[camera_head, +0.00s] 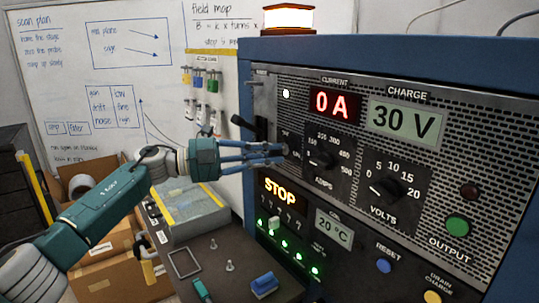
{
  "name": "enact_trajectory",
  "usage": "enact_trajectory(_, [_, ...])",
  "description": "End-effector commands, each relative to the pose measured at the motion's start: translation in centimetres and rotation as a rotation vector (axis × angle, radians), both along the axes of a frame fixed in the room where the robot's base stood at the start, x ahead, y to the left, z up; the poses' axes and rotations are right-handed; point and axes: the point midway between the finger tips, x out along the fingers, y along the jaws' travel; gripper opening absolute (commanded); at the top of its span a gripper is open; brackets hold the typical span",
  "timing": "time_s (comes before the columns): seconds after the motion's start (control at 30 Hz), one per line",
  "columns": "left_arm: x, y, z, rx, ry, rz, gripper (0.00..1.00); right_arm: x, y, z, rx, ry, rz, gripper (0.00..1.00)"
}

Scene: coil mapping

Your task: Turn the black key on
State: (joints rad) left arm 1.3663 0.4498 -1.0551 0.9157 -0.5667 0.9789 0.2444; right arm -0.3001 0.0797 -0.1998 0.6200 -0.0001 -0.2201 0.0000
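My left gripper (286,153) reaches in from the left. Its teal fingers point at the left part of the grey front panel (455,110), with the tips at or very near its surface below a small white lamp (286,93). I cannot make out a black key; the spot in front of the fingertips is hidden by them. Whether the fingers are closed on anything is not clear. A black lever handle (241,121) sticks out at the cabinet's left edge. The current display (333,104) reads 0 A, and a lit sign (279,192) reads STOP. My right gripper is not in view.
Black AMPS (320,159) and VOLTS (384,190) knobs sit right of the gripper. A green output button (457,226) and blue reset button (384,265) are farther right. A dark bench (225,255) with small parts stands below. Cardboard boxes (105,255) are at left.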

Motion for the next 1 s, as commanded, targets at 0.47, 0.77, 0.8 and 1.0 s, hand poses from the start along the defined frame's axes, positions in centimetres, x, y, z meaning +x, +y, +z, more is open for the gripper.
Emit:
enact_trajectory(0.47, [-0.1, 0.6, 0.0, 0.0, 0.002, 0.001, 0.35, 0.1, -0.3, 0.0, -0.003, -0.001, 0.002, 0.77])
enact_trajectory(0.77, [-1.4, 6.2, 0.0, 0.0, 0.003, 0.003, 0.35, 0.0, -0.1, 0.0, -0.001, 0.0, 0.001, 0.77])
enact_trajectory(0.8, [-1.6, 7.0, 0.0, -0.001, 0.003, 0.004, 0.35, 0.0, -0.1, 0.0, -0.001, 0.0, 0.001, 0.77])
enact_trajectory(1.0, [-2.4, 10.3, 0.0, -0.001, 0.003, 0.001, 0.35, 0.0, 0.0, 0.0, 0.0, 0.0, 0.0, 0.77])
